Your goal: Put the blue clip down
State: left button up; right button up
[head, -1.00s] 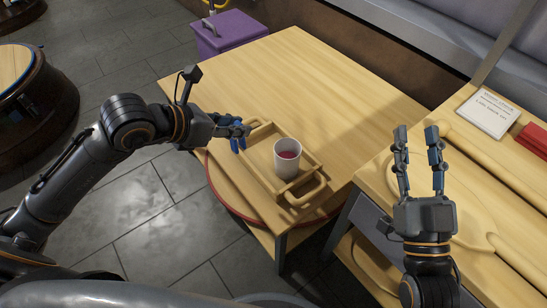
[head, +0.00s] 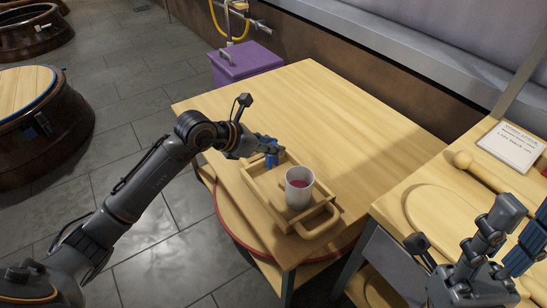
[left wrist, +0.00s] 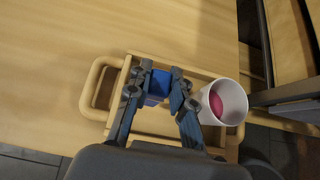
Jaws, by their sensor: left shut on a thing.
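My left gripper (head: 268,158) is shut on the blue clip (head: 272,160), over the far end of the wooden tray (head: 252,192). In the left wrist view the blue clip (left wrist: 158,88) shows between the fingers (left wrist: 160,72), above the tray's inside. I cannot tell whether the clip touches the tray floor. A white cup (head: 299,188) with something dark pink in it stands in the tray's near half, apart from the clip. My right gripper (head: 512,232) is at the lower right, open and empty.
The tray stands on a wooden table (head: 330,110), clear behind and right of it. A purple bin (head: 247,64) stands behind the table. At right, a second table holds a sign (head: 512,147) and a wooden paddle (head: 428,212). A sunken jar (head: 45,118) is at left.

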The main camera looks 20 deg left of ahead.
aim_at(266, 154)
pick_arm(q)
jog(key=shift+w+f, duration=0.4)
jog(key=shift+f, duration=0.15)
jog(key=f+b, duration=0.2)
jog(key=f, duration=0.1)
jog(key=shift+w+d+f, duration=0.1)
jog(key=shift+w+f, duration=0.1)
jog(key=shift+f, duration=0.1)
jog(key=shift+r, duration=0.1)
jog(key=o, duration=0.8)
jog(key=shift+o, duration=0.2)
